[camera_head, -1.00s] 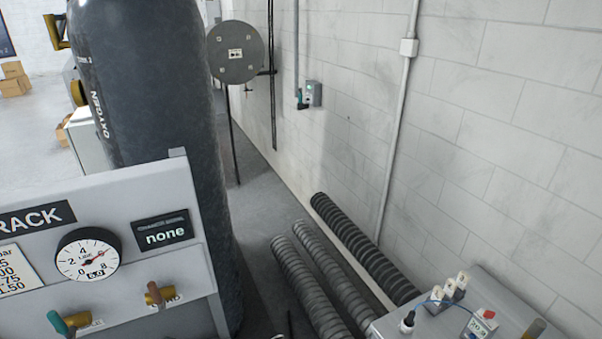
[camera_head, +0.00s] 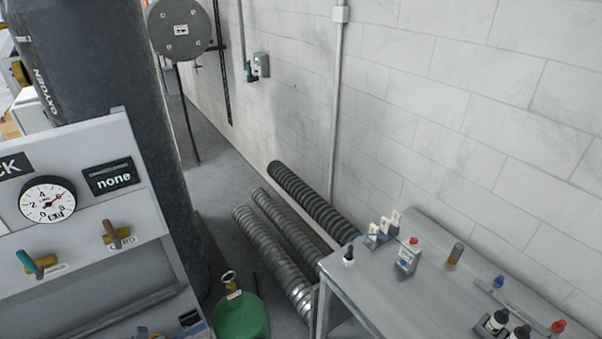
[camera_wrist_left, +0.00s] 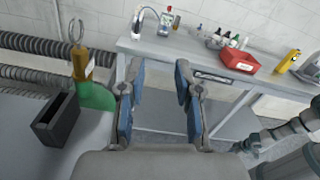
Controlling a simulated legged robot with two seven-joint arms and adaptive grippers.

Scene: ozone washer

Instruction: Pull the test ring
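A thin metal ring stands on a brass valve (camera_wrist_left: 79,64) with a pale tag, on top of a green cylinder (camera_head: 240,318). The ring (camera_head: 229,277) is small in the head view and larger at upper left in the left wrist view (camera_wrist_left: 76,30). I take it for the test ring. My left gripper (camera_wrist_left: 159,75) is open, with nothing between its blue-padded fingers, to the right of the ring and apart from it. What seems to be my right arm's end (camera_wrist_left: 255,140) shows at the wrist view's lower right; its fingers are unclear.
A rack panel with a gauge (camera_head: 47,199) and a "none" display (camera_head: 113,177) is at left, before a dark oxygen cylinder (camera_head: 95,90). A black open box (camera_wrist_left: 58,120) sits near the green cylinder. A grey bench (camera_head: 400,300) with bottles and a red bin (camera_wrist_left: 239,60) is at right.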

